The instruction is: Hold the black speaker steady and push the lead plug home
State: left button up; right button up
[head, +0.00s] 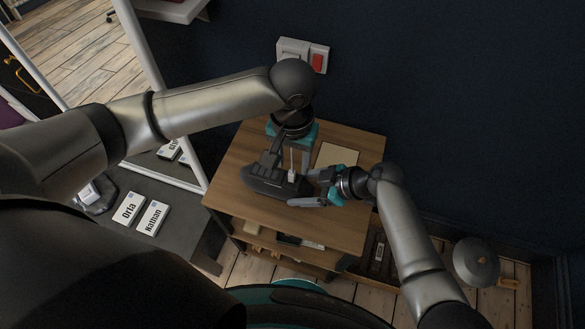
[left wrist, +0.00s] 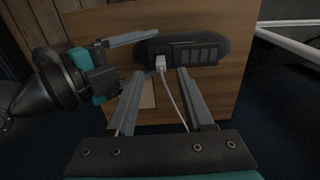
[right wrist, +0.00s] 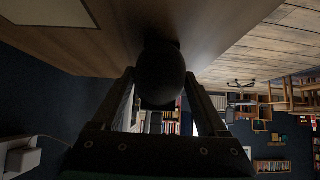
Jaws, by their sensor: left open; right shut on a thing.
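The black speaker (head: 272,183) lies on the small wooden table; its long dark back shows in the left wrist view (left wrist: 208,48). My right gripper (head: 306,190) is shut on the speaker's right end, whose dark rounded end fills the gap between the fingers in the right wrist view (right wrist: 163,78). The white lead plug (left wrist: 160,63) is at the speaker's back, at a socket; how deep it sits cannot be told. Its white lead (left wrist: 176,100) runs back between my left fingers. My left gripper (left wrist: 162,74) is open, its fingertips either side of the plug and lead, close to the speaker.
The wooden table top (head: 335,225) is clear at the front right. A pale flat sheet (head: 337,155) lies behind the right gripper. A wall socket with a red part (head: 318,62) is on the dark wall. White name cards (head: 150,217) lie on a dark surface at left.

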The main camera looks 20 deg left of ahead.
aim_at(292, 172)
pick_arm(q)
notch_tip(292, 172, up, 6)
jog(key=shift+r, duration=0.25)
pick_arm(e)
jog(key=o, duration=1)
